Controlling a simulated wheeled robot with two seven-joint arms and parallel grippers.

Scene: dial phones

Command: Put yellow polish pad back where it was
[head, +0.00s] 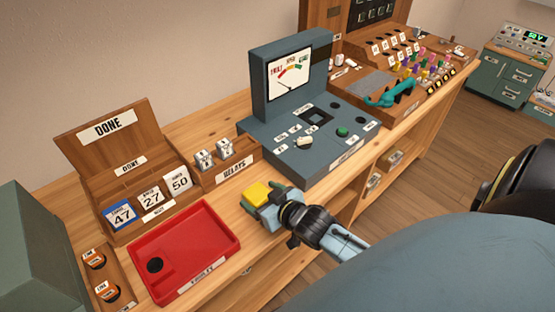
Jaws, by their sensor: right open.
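The yellow polish pad (255,193) is a small yellow block at the front part of the wooden bench, between the red tray and the blue-grey meter console. My right gripper (264,201) comes in from the lower right, open, with its fingertips right at the pad. The fingers hide the pad's near side, and I cannot tell whether they touch it. The red tray (222,222) lies to the left of the pad and has a round black spot (155,265) in its front left corner compartment. My left gripper is out of view.
A wooden DONE box (108,124) with numbered cards and a RELAYS box (233,170) stand behind the tray. The meter console (270,135) stands to the right. A rack with orange-labelled jars (93,259) is at the lower left. Bare bench lies around the pad.

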